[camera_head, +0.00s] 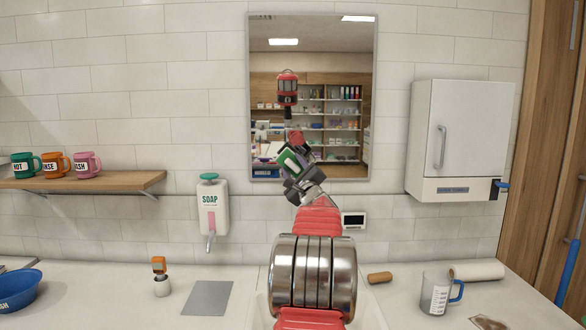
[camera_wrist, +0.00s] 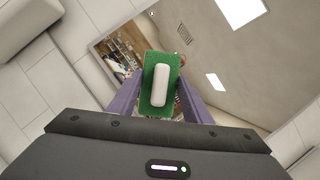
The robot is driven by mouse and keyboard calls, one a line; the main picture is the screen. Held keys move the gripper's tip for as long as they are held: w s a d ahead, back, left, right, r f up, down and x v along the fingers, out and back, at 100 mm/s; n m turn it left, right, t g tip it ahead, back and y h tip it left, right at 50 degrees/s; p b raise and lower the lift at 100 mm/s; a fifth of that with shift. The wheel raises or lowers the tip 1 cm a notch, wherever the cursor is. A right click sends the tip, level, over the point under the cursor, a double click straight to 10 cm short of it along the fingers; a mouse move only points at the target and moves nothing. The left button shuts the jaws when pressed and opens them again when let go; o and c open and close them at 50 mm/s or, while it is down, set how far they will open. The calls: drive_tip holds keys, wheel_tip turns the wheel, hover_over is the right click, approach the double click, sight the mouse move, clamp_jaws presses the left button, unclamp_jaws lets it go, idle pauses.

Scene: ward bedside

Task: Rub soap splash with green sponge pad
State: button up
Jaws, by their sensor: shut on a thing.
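My gripper (camera_head: 300,183) is raised in front of the lower part of the mirror. It is shut on the green sponge pad (camera_head: 289,160), a green slab tilted in the head view. In the wrist view the green sponge pad (camera_wrist: 147,106) sits between the two purple-grey fingers, with a white rounded grip on its near face. The mirror (camera_wrist: 222,75) fills much of the background there; whether the pad touches it I cannot tell. I cannot make out a soap splash clearly in either view. My arm hides part of the wall and counter.
A soap dispenser (camera_head: 213,212) hangs left of my arm, and a white cabinet (camera_head: 462,140) at right. The shelf (camera_head: 90,183) bears mugs. On the counter are a blue bowl (camera_head: 18,290), a grey mat (camera_head: 208,298), a jug (camera_head: 436,295) and a brown patch (camera_head: 487,322).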

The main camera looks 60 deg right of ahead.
drive_tip(key=shift+s+a, duration=0.35)
drive_tip(key=shift+a, duration=0.3)
drive_tip(key=shift+s+a, duration=0.3)
drive_tip(key=shift+a, duration=0.35)
drive_tip(key=shift+a, duration=0.1)
drive_tip(key=w+a+f+n+t+y, duration=0.25)
drive_tip(key=w+a+f, duration=0.45)
drive_tip(key=a, duration=0.4)
drive_tip(key=w+a+f+n+t+y, duration=0.15)
drive_tip(key=w+a+f+y, duration=0.3)
drive_tip(key=a+f, duration=0.5)
drive_tip(key=w+a+f+n+t+y, duration=0.2)
drive_tip(key=w+a+f, duration=0.45)
drive_tip(key=a, duration=0.55)
drive_tip(key=a+f+n+y, duration=0.2)
drive_tip(key=a+f+y, duration=0.2)
drive_tip(key=a, duration=1)
drive_tip(key=a+f+n+y, duration=0.2)
drive_tip(key=a+f+y, duration=0.2)
drive_tip(key=a, duration=1)
drive_tip(key=w+a+f+n+y, duration=0.1)
drive_tip(key=a+f+y, duration=0.3)
drive_tip(key=a, duration=1)
wheel_tip(320, 180, down, 2)
drive_tip(key=shift+f+n+g, duration=0.1)
drive_tip(key=shift+n+g, duration=0.2)
drive_tip(key=shift+n, duration=0.6)
drive_tip(key=shift+a, duration=0.1)
